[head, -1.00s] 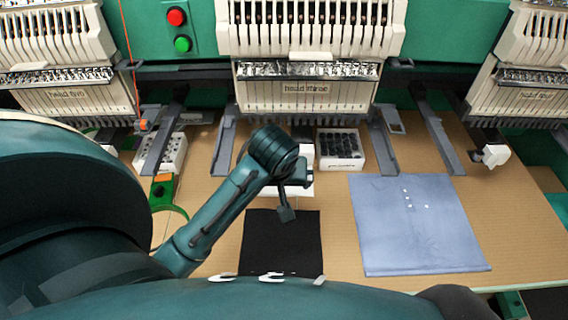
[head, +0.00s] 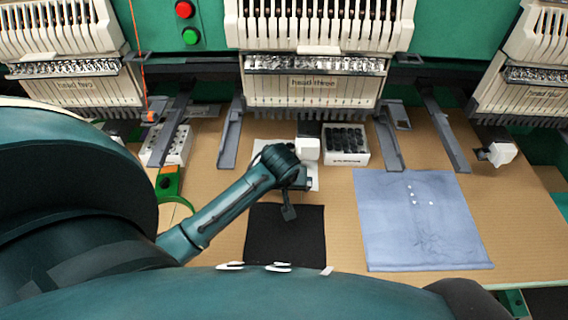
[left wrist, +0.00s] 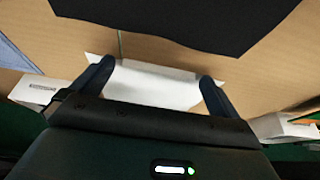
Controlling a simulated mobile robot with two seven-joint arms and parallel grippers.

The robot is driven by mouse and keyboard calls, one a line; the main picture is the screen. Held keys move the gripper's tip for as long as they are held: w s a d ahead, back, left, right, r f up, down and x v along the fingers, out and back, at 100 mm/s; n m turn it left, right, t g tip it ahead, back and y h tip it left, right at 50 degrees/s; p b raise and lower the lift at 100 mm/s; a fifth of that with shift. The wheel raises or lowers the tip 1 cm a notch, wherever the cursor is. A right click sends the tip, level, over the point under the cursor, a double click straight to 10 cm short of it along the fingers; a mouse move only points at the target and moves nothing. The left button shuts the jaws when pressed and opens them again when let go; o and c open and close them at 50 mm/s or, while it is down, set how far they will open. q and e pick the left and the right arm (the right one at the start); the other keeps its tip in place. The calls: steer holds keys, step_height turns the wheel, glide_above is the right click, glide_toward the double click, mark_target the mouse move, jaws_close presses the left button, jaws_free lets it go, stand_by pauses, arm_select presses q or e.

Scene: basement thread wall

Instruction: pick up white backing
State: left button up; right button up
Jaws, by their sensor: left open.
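The white backing (head: 260,153) is a flat white sheet on the tan table, behind the black cloth. My left arm covers much of it in the head view. In the left wrist view the backing (left wrist: 155,84) shows between and beyond the two dark fingers. My left gripper (left wrist: 155,88) is open, with one finger towards each side of the sheet. I cannot tell whether the fingers touch it. In the head view the left gripper (head: 291,198) hangs near the front of the backing, partly hidden by its own wrist. My right gripper is not in view.
A black cloth (head: 285,235) lies just in front of the backing. A blue-grey cloth (head: 420,225) lies to the right. A white box with dark spools (head: 346,158) stands close behind right. Grey machine arms (head: 229,135) reach over the table's back.

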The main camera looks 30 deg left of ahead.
arm_select(q)
steer(key=c, duration=0.8)
steer(key=shift+w+r, duration=0.1)
steer(key=shift+r, duration=0.1)
